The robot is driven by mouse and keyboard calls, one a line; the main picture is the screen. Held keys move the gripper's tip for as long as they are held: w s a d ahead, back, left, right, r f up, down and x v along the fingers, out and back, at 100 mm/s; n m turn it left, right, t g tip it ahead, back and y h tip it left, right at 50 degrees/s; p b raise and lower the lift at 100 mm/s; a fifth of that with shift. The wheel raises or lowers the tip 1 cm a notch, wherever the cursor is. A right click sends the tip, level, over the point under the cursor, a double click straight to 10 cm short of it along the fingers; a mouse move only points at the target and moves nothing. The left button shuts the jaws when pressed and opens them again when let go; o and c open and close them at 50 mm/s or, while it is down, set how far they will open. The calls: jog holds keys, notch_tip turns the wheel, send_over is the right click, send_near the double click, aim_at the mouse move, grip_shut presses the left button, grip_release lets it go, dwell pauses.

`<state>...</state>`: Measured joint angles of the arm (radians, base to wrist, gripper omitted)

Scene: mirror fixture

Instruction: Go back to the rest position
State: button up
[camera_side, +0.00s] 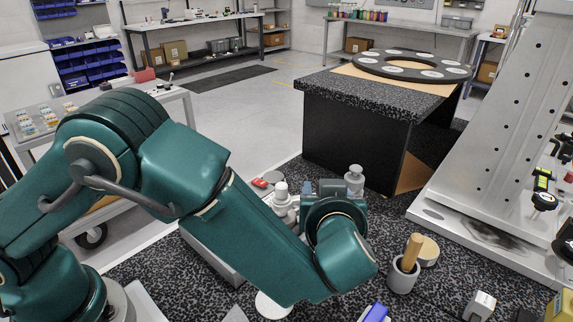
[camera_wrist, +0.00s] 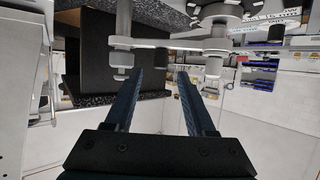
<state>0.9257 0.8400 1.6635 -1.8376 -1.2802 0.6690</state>
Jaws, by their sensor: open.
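My gripper (camera_wrist: 160,78) shows in the wrist view with its two dark blue fingers apart and nothing between them. A grey metal fixture with short posts (camera_wrist: 123,58) and a bar lies beyond the fingertips, at the top of that view. I cannot tell how far the fingertips are from it. In the side view my green arm reaches low over the speckled black surface (camera_side: 150,268), and my wrist hides the fingers.
A grey cup (camera_side: 403,277) holding a wooden rod stands just right of my wrist. A tall slanted metal stand (camera_side: 500,130) with holes is at the right. A speckled bench (camera_side: 370,95) with a round dark disc (camera_side: 385,55) stands behind. Small metal parts (camera_side: 282,195) sit beside my forearm.

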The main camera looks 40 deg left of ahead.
jog(key=w+a+r+n+t, duration=0.1)
jog(key=w+a+r+n, duration=0.1)
jog(key=a+r, duration=0.45)
jog(key=w+a+r+n+t, duration=0.1)
jog(key=w+a+r, duration=0.2)
jog(key=r, duration=0.6)
jog(key=s+r+m+t+h, duration=0.4)
jog(key=r+h, duration=0.3)
jog(key=r, duration=0.4)
jog(key=s+a+f+m+g+h, duration=0.1)
jog(key=s+f+m+g, duration=0.5)
jog(key=s+f, duration=1.5)
jog(key=s+g, duration=0.1)
jog(key=g, duration=0.4)
jog(key=shift+s+a+f+m+h, duration=0.2)
jog(key=shift+s+f+m+h, duration=0.1)
jog(key=shift+f+m, duration=0.1)
